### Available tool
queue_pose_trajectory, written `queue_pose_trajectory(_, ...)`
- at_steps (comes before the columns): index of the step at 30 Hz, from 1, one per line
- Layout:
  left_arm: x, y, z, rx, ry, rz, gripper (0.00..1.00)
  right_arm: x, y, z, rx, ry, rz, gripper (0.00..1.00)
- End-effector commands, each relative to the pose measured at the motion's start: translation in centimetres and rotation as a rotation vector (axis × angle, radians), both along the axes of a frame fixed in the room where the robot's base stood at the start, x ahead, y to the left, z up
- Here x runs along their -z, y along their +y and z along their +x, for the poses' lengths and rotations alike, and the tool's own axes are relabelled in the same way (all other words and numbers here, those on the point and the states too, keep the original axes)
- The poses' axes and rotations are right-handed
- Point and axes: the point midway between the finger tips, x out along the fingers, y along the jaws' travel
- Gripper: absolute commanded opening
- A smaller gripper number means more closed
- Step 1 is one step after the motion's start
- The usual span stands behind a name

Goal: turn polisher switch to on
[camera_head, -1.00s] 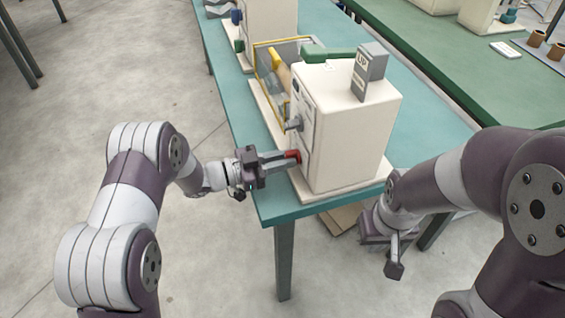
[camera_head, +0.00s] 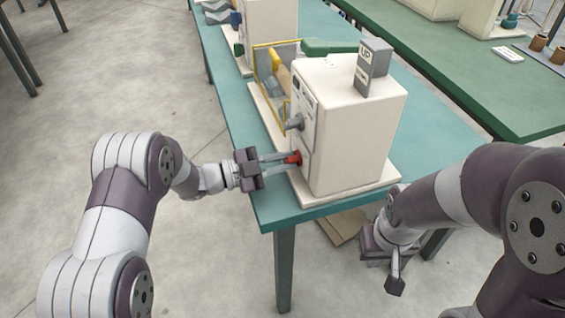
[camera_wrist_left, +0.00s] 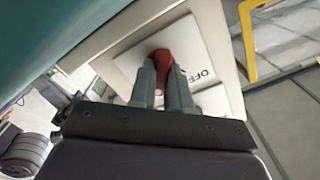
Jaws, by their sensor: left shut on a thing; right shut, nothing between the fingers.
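The polisher (camera_head: 355,130) is a cream box-shaped machine on the teal table. Its red switch (camera_head: 294,157) is low on the left-facing side. In the left wrist view the red switch (camera_wrist_left: 161,63) sits on a white plate (camera_wrist_left: 190,52) with the letters "OFF" partly visible. My left gripper (camera_head: 290,158) is at the switch, its two fingers on either side of the red knob and shut on it. The left wrist view shows the fingers (camera_wrist_left: 163,80) around it. My right gripper (camera_head: 394,272) is shut and empty, low beside the table's right front corner.
A grey knob (camera_head: 294,123) sticks out above the switch. A grey UP sign block (camera_head: 373,68) stands on top. A green table (camera_head: 450,70) is at the right. Floor left of the table is clear.

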Motion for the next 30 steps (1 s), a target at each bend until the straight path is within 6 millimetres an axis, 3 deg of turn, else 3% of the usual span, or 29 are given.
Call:
queue_pose_trajectory(12,0.1,0.0,0.0,0.0,-0.007,0.004,0.0,0.1,0.0,0.0,0.0,0.0,0.0,0.0)
queue_pose_trajectory(13,0.1,0.0,0.0,0.0,-0.007,0.004,0.24,0.1,0.0,0.0,0.0,0.0,0.0,0.0)
queue_pose_trajectory(15,0.1,0.0,0.0,0.0,-0.007,0.004,0.43,0.0,0.0,0.0,0.0,0.0,0.0,0.0)
queue_pose_trajectory(25,0.0,0.4,-0.1,-0.001,-0.006,0.003,0.43,0.0,0.0,0.0,0.0,0.0,0.0,0.0)
queue_pose_trajectory(30,0.0,4.0,-1.2,-0.005,-0.006,0.003,0.43,-0.1,0.0,0.0,0.0,0.0,0.0,0.0)
